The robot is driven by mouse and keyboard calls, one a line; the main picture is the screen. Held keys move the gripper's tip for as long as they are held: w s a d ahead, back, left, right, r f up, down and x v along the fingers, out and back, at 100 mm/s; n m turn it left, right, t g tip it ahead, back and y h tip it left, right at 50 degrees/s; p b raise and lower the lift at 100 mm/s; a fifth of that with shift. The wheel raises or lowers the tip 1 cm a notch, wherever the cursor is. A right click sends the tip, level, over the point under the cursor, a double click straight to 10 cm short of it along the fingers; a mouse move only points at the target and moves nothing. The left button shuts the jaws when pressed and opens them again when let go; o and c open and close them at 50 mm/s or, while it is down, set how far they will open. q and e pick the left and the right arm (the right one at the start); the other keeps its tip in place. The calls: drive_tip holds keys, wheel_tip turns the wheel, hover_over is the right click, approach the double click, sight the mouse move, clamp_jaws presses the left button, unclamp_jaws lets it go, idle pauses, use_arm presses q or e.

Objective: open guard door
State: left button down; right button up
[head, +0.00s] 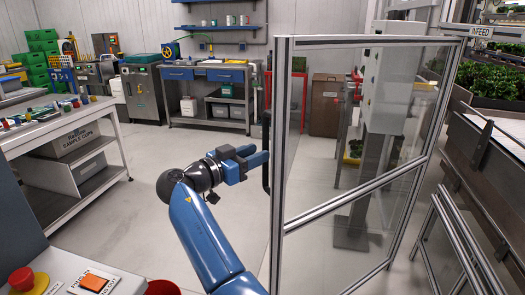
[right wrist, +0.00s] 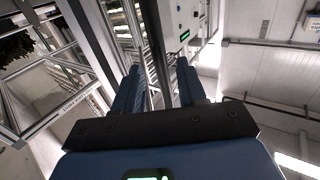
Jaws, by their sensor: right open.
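The guard door (head: 281,215) is a clear panel in an aluminium frame, standing upright right of centre in the head view. Its black vertical handle (head: 265,125) is on the left edge post. My right gripper (head: 262,156) is open, its blue fingers at the handle's mid-height. In the right wrist view the fingers (right wrist: 158,82) stand apart, with a long bar running between them. I cannot tell whether they touch the handle. How far the door stands open is unclear. My left gripper is not in view.
A grey control box (head: 390,85) on a post stands behind the panel. Lettuce trays (head: 498,82) and the infeed rack are at the right. A workbench (head: 60,122) stands at the left, and a blue-drawer table (head: 205,73) at the back. The floor between is clear.

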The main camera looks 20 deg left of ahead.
drive_tip(key=shift+v, duration=1.6)
